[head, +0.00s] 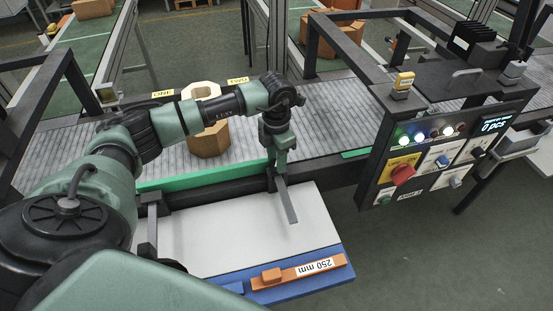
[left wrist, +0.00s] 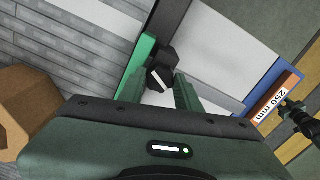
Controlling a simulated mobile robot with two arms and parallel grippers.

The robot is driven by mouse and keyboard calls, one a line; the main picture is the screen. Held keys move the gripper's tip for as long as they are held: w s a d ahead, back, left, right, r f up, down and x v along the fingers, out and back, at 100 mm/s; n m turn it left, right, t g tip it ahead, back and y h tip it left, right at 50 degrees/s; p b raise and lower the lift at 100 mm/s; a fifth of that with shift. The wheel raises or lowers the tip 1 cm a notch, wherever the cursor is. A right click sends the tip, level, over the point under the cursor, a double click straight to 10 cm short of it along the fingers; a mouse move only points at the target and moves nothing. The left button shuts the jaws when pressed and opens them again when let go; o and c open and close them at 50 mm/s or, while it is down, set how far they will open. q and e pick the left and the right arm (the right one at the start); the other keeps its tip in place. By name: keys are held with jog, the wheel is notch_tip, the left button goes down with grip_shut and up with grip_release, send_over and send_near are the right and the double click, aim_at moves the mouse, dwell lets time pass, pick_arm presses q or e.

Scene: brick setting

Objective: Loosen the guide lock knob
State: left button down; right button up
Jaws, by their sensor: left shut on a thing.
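The guide lock knob (left wrist: 162,66) is a black knob with a white mark, beside the green guide strip (left wrist: 141,66) in the left wrist view. My left gripper (left wrist: 160,88) is shut on it, with one green finger on either side. In the head view my left gripper (head: 277,163) points down at the front edge of the conveyor and largely hides the knob. A grey bar (head: 288,203) extends from there over the white plate (head: 230,225). I do not make out my right gripper.
A hexagonal brick (head: 208,142) stands on the conveyor (head: 325,118) behind the guide. An orange "250 mm" block (head: 300,272) lies on the blue edge. Something dark (left wrist: 303,118) shows at the wrist view's right edge.

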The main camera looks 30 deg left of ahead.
pick_arm(q)
jog(key=shift+n+b, duration=0.35)
jog(key=shift+n, duration=0.65)
jog(key=n, duration=0.2)
jog(key=shift+n+b, duration=0.3)
jog(key=shift+b, duration=0.05)
jog(key=n+b, duration=0.1)
jog(key=n, duration=1)
jog(key=shift+n, duration=0.4)
jog(key=n, duration=0.4)
jog(key=shift+r, duration=0.1)
jog(key=shift+n, duration=1.1)
jog(key=c, duration=1)
grip_release()
